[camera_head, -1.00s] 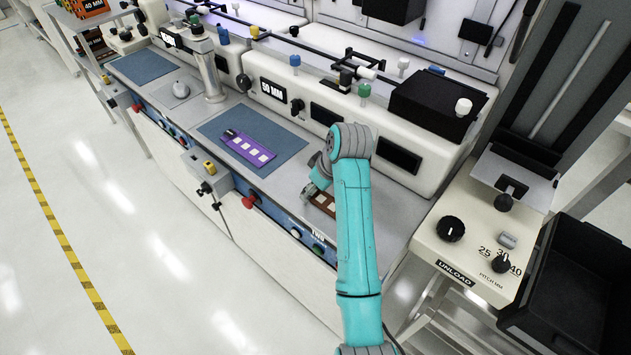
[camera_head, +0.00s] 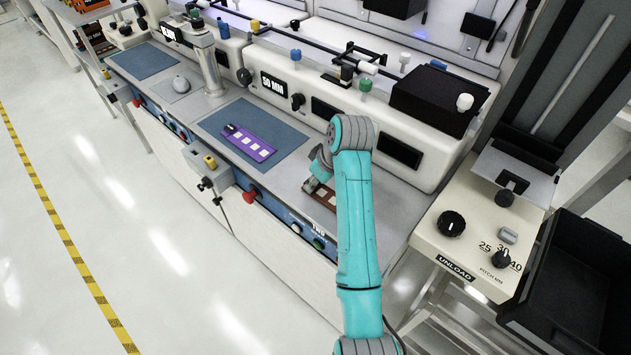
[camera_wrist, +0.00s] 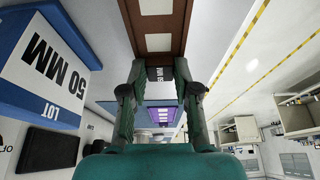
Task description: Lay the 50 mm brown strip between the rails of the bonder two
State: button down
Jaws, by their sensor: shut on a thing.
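The brown strip (camera_head: 325,194) with pale squares is at the front of the bench, right of the purple strip, partly hidden by my arm. It also shows at the top of the wrist view (camera_wrist: 179,22). My gripper (camera_head: 311,186) is shut on its near end; both fingers (camera_wrist: 158,72) show in the wrist view. I cannot tell whether the strip touches the bench. Bonder two is the white machine with the "50 MM" label (camera_head: 273,84) and "TWO" on its front panel (camera_head: 318,229).
A purple strip (camera_head: 249,143) with a dark piece at one end lies on the blue mat (camera_head: 285,136). A red knob (camera_head: 250,196) sticks out of the front. The unload stand (camera_head: 430,235) and a black bin (camera_head: 570,290) are at right.

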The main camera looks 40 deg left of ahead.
jog(key=shift+r, duration=3.15)
